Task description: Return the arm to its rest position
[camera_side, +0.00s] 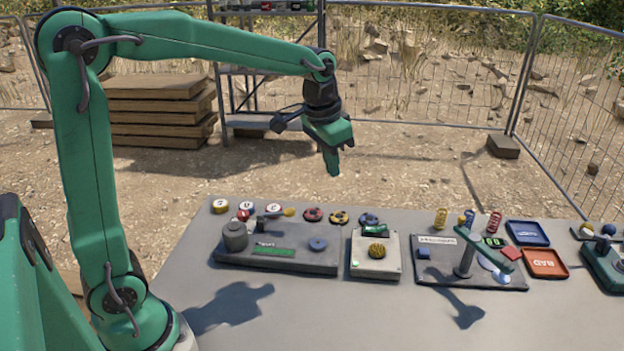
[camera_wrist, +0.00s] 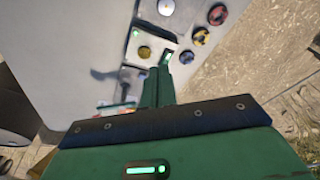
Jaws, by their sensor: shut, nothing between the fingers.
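My gripper (camera_side: 332,160) hangs from the end of the green arm, high above the back edge of the grey table (camera_side: 230,320). The arm is stretched out to the right from its tall upright link, and the gripper points down. Its fingers are together with nothing between them. In the wrist view the shut gripper (camera_wrist: 158,84) points toward the table, which lies at a distance beyond the fingertips. The gripper touches nothing in the side view.
On the table stand a dark panel with a grey knob (camera_side: 235,236), a pale box with a yellow knob (camera_side: 376,251), and a balance-like stand (camera_side: 465,262). Blue (camera_side: 528,233) and red (camera_side: 545,263) trays lie at the right. The table's front left is clear. Wooden boards (camera_side: 160,110) and a fence stand behind.

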